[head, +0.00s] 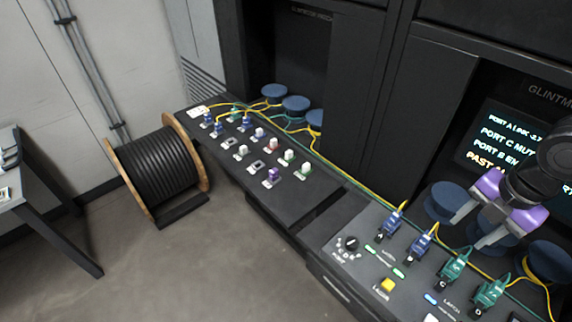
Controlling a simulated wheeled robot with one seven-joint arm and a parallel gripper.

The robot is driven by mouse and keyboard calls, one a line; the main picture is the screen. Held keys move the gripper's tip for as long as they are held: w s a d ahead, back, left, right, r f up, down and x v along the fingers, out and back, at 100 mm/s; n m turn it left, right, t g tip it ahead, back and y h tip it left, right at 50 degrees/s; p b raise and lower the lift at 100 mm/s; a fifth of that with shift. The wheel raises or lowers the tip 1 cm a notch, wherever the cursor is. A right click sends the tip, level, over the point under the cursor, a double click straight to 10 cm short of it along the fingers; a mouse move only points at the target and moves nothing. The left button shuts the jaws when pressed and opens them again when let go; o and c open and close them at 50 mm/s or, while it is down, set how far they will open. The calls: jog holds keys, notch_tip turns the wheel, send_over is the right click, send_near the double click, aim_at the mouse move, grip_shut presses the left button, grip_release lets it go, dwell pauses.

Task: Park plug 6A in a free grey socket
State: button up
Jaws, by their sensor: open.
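My gripper (474,228) is at the right, above the console, with its two grey fingers apart and nothing between them. Blue plugs (391,223) and (418,246) and green plugs (452,266) and (488,294) stand in the console, with cables leading off. The far panel (213,154) carries several blue, white, green and purple plugs, such as a purple plug (271,176). A grey socket (257,166) and another grey socket (229,142) there look empty. Plug labels are too small to read, so I cannot tell which plug is 6A.
The console (322,262) has a black knob (350,243) and a yellow button (387,285). Dark blue round spools (446,202) stand behind it. Yellow and green cables run along the back edge. A lit screen (510,140) is at the right, a cable drum (158,172) at the left.

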aim_at(463, 259)
jog(key=s+n, duration=0.1)
jog(key=s+n+g, duration=0.1)
jog(key=s, duration=0.1)
jog(key=shift+d, duration=0.4)
jog(key=shift+w+f, duration=0.1)
notch_tip(463, 259, down, 9)
jog(key=b, duration=0.6)
dwell(1.3)
grip_shut()
dwell(1.2)
